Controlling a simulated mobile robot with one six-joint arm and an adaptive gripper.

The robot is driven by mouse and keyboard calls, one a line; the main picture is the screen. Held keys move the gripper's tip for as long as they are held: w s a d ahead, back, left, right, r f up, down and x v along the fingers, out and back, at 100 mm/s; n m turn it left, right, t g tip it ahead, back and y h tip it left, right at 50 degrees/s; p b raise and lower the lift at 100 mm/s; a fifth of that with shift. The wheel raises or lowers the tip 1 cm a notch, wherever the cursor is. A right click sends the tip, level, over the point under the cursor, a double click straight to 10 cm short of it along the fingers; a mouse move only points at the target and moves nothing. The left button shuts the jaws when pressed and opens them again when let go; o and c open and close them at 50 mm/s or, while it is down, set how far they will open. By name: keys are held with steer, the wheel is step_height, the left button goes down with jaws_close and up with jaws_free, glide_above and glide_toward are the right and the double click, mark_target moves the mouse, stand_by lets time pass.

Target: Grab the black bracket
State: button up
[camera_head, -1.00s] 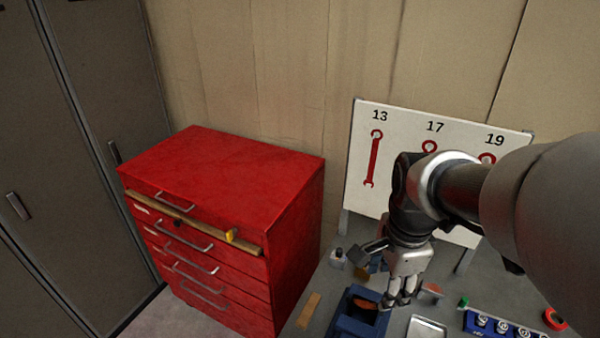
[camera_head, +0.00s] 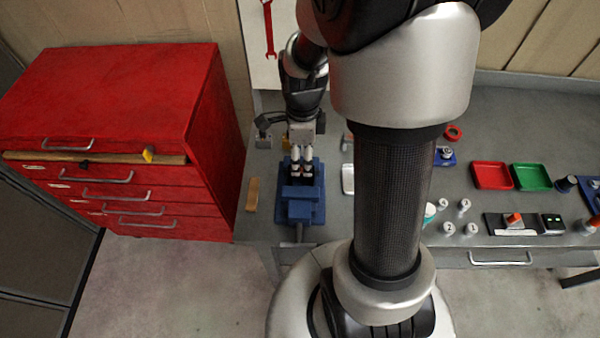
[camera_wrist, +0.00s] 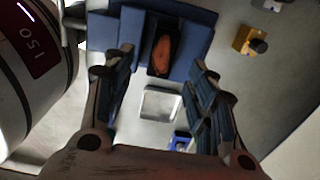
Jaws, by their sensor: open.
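My gripper (camera_head: 301,172) is open and points down over the blue vise (camera_head: 300,212) at the left end of the bench. In the wrist view its two fingers stand apart, with the blue vise (camera_wrist: 108,32) beyond them. A dark piece with an orange-brown face (camera_wrist: 162,52) sits at the vise, in line with the gap between the fingers. I cannot tell whether this piece is the black bracket. No other clear bracket shape shows.
A metal tray (camera_wrist: 161,104) lies beside the vise. A yellow block with a dark knob (camera_wrist: 250,41) stands at the upper right in the wrist view. A red drawer cabinet (camera_head: 120,130) adjoins the bench's left end. Red (camera_head: 491,176) and green (camera_head: 532,178) trays lie right.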

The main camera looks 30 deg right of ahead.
mark_target(301, 169)
steer(key=f+b, duration=0.1)
steer(key=f, duration=0.2)
steer(key=f+b, duration=0.1)
steer(key=f, duration=0.2)
steer(key=shift+w, duration=0.2)
steer(key=shift+r, duration=0.15)
steer(key=shift+c, duration=0.4)
jaws_close()
